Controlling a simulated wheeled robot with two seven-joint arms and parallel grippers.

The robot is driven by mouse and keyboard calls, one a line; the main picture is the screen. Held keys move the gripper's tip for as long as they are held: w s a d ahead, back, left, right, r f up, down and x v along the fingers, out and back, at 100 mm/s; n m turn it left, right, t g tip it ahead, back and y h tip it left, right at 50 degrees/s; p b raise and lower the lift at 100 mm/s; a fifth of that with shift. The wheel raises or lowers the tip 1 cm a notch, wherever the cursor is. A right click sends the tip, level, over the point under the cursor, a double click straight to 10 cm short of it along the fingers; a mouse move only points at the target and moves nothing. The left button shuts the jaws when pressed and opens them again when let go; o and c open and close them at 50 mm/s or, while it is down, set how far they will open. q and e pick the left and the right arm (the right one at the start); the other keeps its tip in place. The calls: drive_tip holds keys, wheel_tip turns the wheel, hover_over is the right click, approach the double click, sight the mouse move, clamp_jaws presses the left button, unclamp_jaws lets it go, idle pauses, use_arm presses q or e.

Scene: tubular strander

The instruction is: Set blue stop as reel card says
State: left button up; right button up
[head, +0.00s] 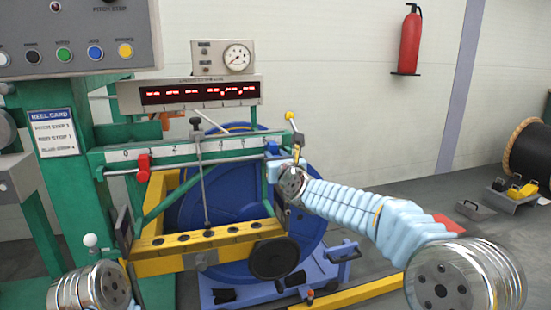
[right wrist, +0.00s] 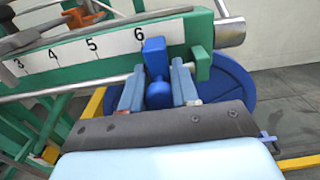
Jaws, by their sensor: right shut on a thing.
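The blue stop (head: 272,149) sits at the right end of the numbered scale rail (head: 232,146). In the right wrist view the blue stop (right wrist: 155,58) is just right of the 6 mark, and its lower knob lies between my fingers. My right gripper (head: 273,172) is shut on it; the fingers also show in the right wrist view (right wrist: 157,92). The reel card (head: 56,132) on the green post lists pitch step 1, red stop 1 and a blue stop line that looks like 4. The red stop (head: 143,168) is near the scale's left end. My left gripper is out of view.
A black-knobbed lever (head: 196,124) stands in front of the scale's middle. A yellow-knobbed rod (head: 290,116) rises by the rail's right end. A red display (head: 200,93) is above, a yellow holed bar (head: 207,241) below, and a large blue reel (head: 230,200) behind.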

clamp_jaws()
drive_tip(key=s+a, duration=0.1)
drive_tip(key=a, duration=0.2)
drive_tip(key=s+a+p, duration=0.1)
drive_tip(key=a, duration=0.3)
drive_tip(key=s+a, duration=0.1)
drive_tip(key=a, duration=0.3)
drive_tip(key=shift+s+a, duration=0.25)
drive_tip(key=shift+s, duration=0.1)
drive_tip(key=o, duration=0.9)
unclamp_jaws()
drive_tip(key=shift+o, duration=0.2)
drive_tip(key=shift+s+d, duration=0.1)
drive_tip(key=b+v, duration=0.3)
drive_tip(key=v, duration=1)
drive_tip(key=shift+s+b, duration=0.3)
drive_tip(key=shift+b, duration=0.1)
